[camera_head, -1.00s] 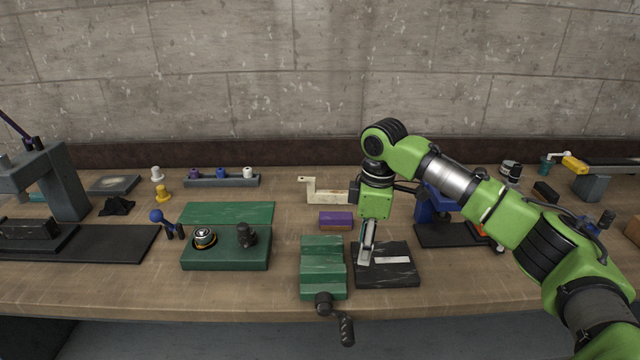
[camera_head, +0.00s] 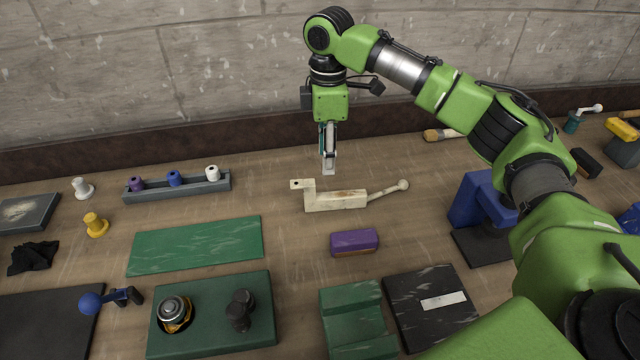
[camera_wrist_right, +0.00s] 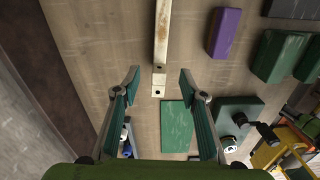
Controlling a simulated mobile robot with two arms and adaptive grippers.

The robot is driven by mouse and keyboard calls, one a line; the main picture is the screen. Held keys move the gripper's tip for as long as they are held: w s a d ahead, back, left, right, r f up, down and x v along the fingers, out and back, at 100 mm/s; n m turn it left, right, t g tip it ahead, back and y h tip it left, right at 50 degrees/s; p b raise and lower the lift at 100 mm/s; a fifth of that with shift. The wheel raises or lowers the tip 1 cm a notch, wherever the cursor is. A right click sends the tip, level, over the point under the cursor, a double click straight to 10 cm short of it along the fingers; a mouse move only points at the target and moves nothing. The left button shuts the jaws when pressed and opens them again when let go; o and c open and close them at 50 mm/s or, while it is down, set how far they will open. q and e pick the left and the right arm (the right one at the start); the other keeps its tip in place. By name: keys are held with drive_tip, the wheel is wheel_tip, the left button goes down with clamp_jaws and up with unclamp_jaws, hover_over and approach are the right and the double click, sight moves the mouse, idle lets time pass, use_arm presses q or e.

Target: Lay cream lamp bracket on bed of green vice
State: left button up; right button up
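The cream lamp bracket (camera_head: 340,201) lies on the bench, a worn bar with a raised step at its left end and a round knob at its right. It also shows in the right wrist view (camera_wrist_right: 162,38), between and beyond the fingertips. My right gripper (camera_head: 329,169) points down above and just behind the bracket. In the right wrist view its fingers (camera_wrist_right: 159,76) are apart with nothing between them. The green vice (camera_head: 356,312) stands at the front, its lower part cut off by the frame edge. My left gripper is not in view.
A purple block (camera_head: 354,242) lies between bracket and vice. A black plate (camera_head: 430,285) with a light strip is right of the vice. A green mat (camera_head: 195,245) and a green box (camera_head: 205,325) are to the left. A blue machine (camera_head: 475,200) stands right.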

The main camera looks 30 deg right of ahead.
drive_tip(key=p, duration=0.1)
hover_over(330, 195)
drive_tip(key=f, duration=0.7)
drive_tip(key=shift+s+a, duration=0.1)
drive_tip(key=shift+a, duration=0.25)
drive_tip(key=shift+f, duration=0.45)
drive_tip(key=shift+d+f+p, duration=0.1)
drive_tip(key=shift+f+p, duration=0.2)
drive_tip(key=shift+f, duration=0.25)
drive_tip(key=f, duration=0.2)
drive_tip(key=f+p, duration=0.1)
drive_tip(key=shift+d+f, duration=0.25)
drive_tip(key=shift+d, duration=0.05)
drive_tip(key=shift+f, duration=0.4)
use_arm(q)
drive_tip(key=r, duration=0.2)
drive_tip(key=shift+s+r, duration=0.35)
use_arm(e)
drive_tip(key=shift+r, duration=0.1)
clamp_jaws()
